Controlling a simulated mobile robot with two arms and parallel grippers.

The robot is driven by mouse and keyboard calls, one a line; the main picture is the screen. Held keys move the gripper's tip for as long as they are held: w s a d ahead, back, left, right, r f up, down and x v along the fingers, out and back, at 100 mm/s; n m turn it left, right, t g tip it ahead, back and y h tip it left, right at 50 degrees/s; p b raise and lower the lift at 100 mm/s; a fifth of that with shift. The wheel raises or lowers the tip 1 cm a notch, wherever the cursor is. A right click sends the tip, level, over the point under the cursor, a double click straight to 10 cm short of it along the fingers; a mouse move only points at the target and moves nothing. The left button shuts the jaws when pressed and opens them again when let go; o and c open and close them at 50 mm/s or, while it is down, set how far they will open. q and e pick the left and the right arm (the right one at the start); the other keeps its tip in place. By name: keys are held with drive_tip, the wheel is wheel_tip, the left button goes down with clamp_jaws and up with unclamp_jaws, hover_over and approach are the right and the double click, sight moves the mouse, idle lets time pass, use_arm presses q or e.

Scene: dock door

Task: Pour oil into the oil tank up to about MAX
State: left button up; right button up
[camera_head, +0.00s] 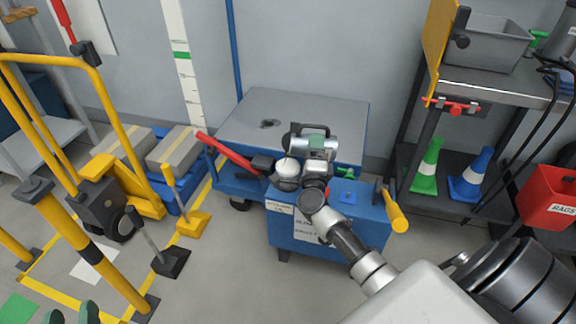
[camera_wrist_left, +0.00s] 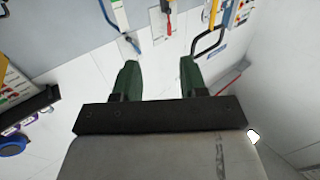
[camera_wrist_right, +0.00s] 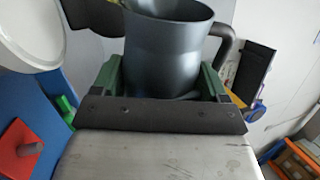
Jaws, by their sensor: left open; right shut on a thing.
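A blue tank unit (camera_head: 376,222) with white labels on its front stands below the grey-topped blue lift table, at the middle. My right gripper (camera_head: 318,150) is shut on a grey jug (camera_wrist_right: 168,52) with a side handle; its green fingers grip the jug's sides in the right wrist view. In the head view the jug is over the tank's back left part, near a pale round part (camera_head: 287,169). The jug's contents and any MAX mark cannot be made out. My left gripper (camera_wrist_left: 160,80) is open and empty; its green fingertips show at the head view's bottom left (camera_head: 72,314).
The lift table's grey top (camera_head: 335,105) is behind the tank. A yellow handle (camera_head: 395,212) sticks out at the tank's right. A shelf with a grey bin (camera_head: 485,45) and cones stands right, beside a red rags box (camera_head: 550,198). A yellow post (camera_head: 95,245) stands left.

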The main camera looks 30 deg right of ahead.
use_arm(q)
drive_tip(key=shift+f, duration=0.1)
use_arm(e)
drive_tip(key=shift+s+d, duration=0.1)
drive_tip(key=shift+d, duration=0.05)
use_arm(q)
drive_tip(key=shift+s+a+f, duration=0.1)
drive_tip(key=shift+f, duration=0.3)
drive_tip(key=shift+s+a+f+g+y+p, duration=0.15)
drive_tip(key=shift+f+g+y+p, duration=0.15)
drive_tip(key=shift+g, duration=0.2)
drive_tip(key=shift+w+a+f+g+y+p, duration=0.1)
drive_tip(key=shift+f+g+p, duration=0.05)
drive_tip(key=shift+f+g, duration=0.3)
use_arm(e)
drive_tip(key=shift+n, duration=0.7)
